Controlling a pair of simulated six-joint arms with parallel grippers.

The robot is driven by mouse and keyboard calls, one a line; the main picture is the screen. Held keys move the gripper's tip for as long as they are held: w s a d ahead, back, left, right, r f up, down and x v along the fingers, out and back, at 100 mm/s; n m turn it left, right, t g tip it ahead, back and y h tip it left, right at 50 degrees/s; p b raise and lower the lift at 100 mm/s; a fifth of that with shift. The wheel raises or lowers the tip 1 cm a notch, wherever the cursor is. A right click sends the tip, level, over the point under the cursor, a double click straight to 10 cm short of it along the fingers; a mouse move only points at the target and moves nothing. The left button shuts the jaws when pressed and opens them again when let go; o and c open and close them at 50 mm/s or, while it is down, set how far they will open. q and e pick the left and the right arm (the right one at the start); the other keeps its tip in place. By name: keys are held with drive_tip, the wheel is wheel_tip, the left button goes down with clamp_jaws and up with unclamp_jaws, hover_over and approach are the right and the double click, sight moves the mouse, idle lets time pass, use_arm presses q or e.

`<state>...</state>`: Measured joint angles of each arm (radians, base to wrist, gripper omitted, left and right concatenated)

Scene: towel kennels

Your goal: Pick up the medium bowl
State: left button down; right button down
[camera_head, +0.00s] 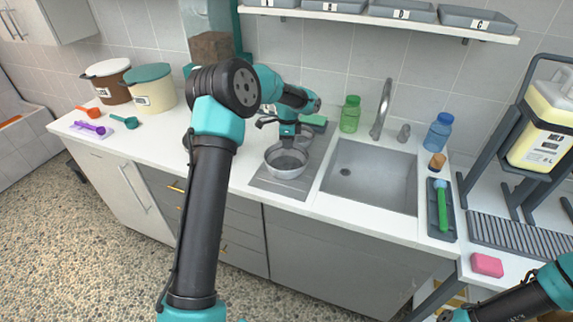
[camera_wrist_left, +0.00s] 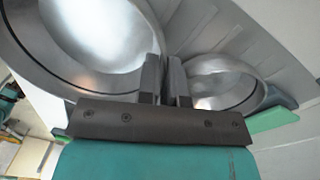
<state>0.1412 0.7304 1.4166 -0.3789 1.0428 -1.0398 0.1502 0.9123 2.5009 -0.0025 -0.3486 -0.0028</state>
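A round metal bowl (camera_head: 287,164), taken as the medium bowl, is over the grey ribbed drain mat left of the sink, its opening upward. My left gripper (camera_head: 288,143) points down at its far rim. In the left wrist view this bowl (camera_wrist_left: 95,45) fills the upper left, and its rim runs into the narrow gap between the fingers of the left gripper (camera_wrist_left: 165,80). The fingers look closed on that rim. A smaller-looking metal bowl (camera_wrist_left: 220,85) is on the other side of the fingers. Whether the held bowl touches the mat is unclear. My right gripper is out of view.
The sink (camera_head: 370,175) is right of the drain mat (camera_head: 285,190). A green jar (camera_head: 350,114) and the faucet (camera_head: 381,110) stand behind. Two lidded canisters (camera_head: 151,90) and measuring scoops are at left. A shelf with grey trays (camera_head: 400,10) is above. A pink sponge (camera_head: 486,264) is at right.

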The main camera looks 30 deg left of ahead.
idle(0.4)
use_arm(q)
drive_tip(key=shift+r, duration=1.75)
drive_tip(key=shift+s+d+r, duration=0.1)
drive_tip(key=shift+s+d, duration=0.05)
drive_tip(key=shift+s, duration=0.05)
drive_tip(key=s+d+r, duration=0.1)
drive_tip(key=s+d, duration=0.7)
drive_tip(key=s, duration=0.5)
drive_tip(key=shift+s+r, duration=0.15)
drive_tip(key=shift+r, duration=0.05)
